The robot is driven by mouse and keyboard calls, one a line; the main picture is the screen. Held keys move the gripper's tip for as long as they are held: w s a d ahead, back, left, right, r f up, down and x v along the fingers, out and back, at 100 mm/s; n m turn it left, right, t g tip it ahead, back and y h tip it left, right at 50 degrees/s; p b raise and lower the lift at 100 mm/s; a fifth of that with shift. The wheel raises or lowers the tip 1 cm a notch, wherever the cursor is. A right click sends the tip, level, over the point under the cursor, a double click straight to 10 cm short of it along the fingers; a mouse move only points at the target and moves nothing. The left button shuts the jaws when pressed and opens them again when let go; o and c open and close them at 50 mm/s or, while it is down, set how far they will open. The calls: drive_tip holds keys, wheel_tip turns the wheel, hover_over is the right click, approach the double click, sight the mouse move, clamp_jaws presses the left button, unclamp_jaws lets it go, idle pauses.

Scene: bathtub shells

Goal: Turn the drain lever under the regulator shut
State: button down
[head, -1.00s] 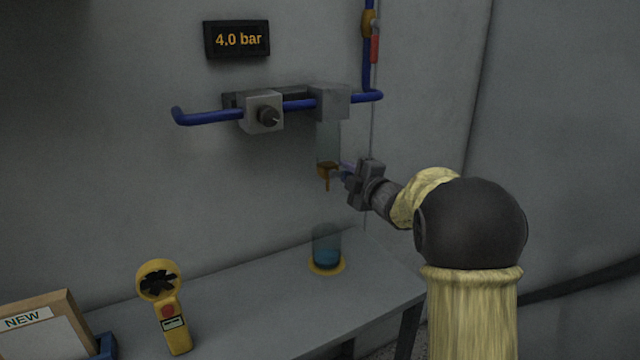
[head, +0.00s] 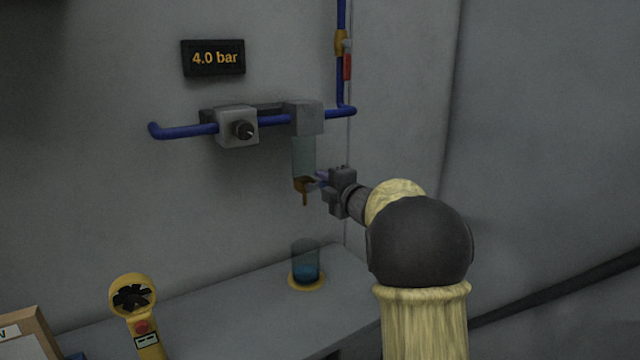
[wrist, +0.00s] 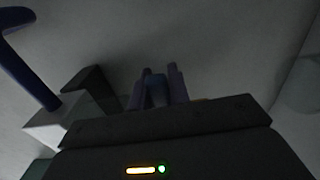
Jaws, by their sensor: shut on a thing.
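The regulator (head: 238,127) is a grey block with a black knob on a blue pipe on the wall. To its right, a clear bowl (head: 303,157) hangs under a grey block (head: 304,118). Below the bowl is a brass-coloured drain valve (head: 303,184) with a spout pointing down. My gripper (head: 317,182) reaches in from the right beside this valve. Its fingers are shut on a small blue piece, which appears to be the drain lever; it shows between the fingers in the wrist view (wrist: 157,92). The lever's exact angle is hard to tell.
A glass of blue liquid (head: 305,264) stands on a yellow disc on the bench (head: 225,310), below the drain. A yellow handheld device (head: 139,310) stands at the front left. A display (head: 213,57) reads 4.0 bar. A side wall is close on the right.

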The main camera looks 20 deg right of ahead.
drive_tip(key=c, duration=1.3)
unclamp_jaws()
drive_tip(key=shift+a, duration=0.1)
drive_tip(key=v, duration=1.7)
drive_tip(key=shift+s, duration=0.2)
